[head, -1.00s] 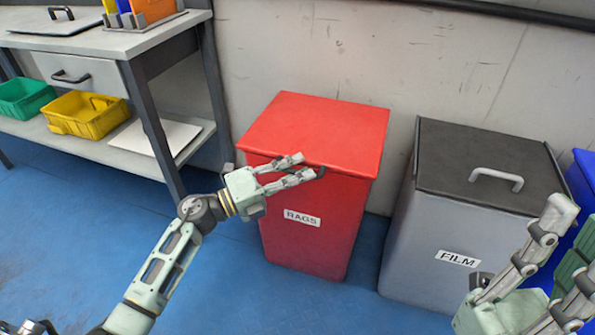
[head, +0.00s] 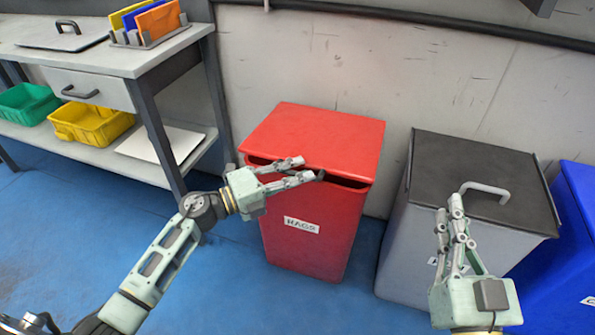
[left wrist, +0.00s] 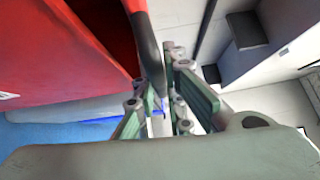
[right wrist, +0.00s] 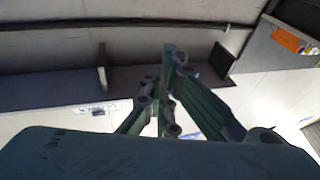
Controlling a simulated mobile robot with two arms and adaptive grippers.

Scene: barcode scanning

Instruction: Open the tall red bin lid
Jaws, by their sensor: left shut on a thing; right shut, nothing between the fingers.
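The tall red bin (head: 305,238) with the RAGS label stands on the blue floor against the wall. Its red lid (head: 320,138) is tilted up slightly at the front, with a dark gap under the front edge. My left gripper (head: 308,170) is at the lid's front edge, shut on the dark lid handle (left wrist: 150,50), which shows between the fingers in the left wrist view. My right gripper (head: 456,205) is shut and empty, in front of the grey bin. The bin's inside is mostly hidden.
A grey bin (head: 395,240) with a dark lid (head: 470,170) and handle stands right of the red bin, and a blue bin (head: 570,250) beyond it. A workbench (head: 150,60) with a yellow crate (head: 90,122) and a green crate (head: 28,103) is at left.

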